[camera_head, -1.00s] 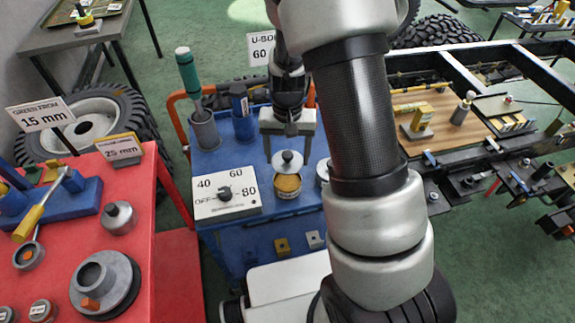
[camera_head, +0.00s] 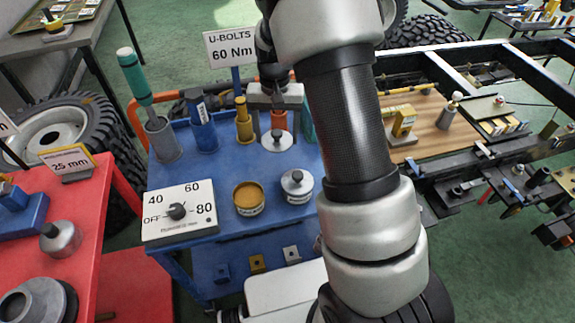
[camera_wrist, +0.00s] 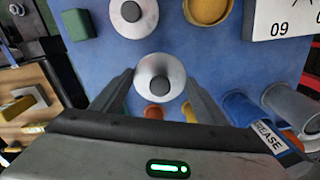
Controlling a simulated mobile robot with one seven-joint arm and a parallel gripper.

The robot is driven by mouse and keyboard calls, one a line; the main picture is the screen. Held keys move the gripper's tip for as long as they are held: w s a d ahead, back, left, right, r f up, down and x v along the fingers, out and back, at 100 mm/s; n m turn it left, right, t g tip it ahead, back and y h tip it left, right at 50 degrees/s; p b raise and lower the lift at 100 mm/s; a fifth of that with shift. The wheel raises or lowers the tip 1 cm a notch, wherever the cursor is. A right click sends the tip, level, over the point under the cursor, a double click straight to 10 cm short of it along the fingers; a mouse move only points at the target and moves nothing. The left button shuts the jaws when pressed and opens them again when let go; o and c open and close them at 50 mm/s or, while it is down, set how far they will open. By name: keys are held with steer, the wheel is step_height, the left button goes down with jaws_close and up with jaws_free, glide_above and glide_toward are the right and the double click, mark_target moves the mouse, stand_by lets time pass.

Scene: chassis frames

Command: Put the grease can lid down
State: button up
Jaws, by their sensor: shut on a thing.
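My gripper (camera_head: 277,125) is shut on the grease can lid (camera_head: 277,141), a silver disc with a dark knob. In the wrist view the lid (camera_wrist: 160,72) sits between the two fingers (camera_wrist: 160,88). It is over bare blue top, behind the cans in the head view; I cannot tell whether it touches the surface. The open grease can (camera_head: 248,198), with yellow-brown grease, stands in front and to the left, and its rim shows in the wrist view (camera_wrist: 208,10). My arm hides part of the cart's right side.
A similar can with its lid on (camera_head: 297,187) stands right of the open can. The blue cart (camera_head: 225,170) also bears a dial box (camera_head: 180,212), a grey cup with a green-handled tool (camera_head: 162,138), a blue tube (camera_head: 202,125) and a yellow item (camera_head: 243,122) near my gripper.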

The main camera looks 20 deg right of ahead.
steer(key=shift+w+d+f, duration=0.1)
steer(key=shift+w+f, duration=0.05)
steer(key=shift+f, duration=0.1)
step_height(320, 180, down, 10)
steer(key=shift+r+b, duration=0.2)
steer(key=shift+b, duration=0.35)
steer(key=shift+f, duration=0.2)
steer(key=o, duration=1)
steer(key=shift+o, duration=0.2)
steer(key=shift+r, duration=0.1)
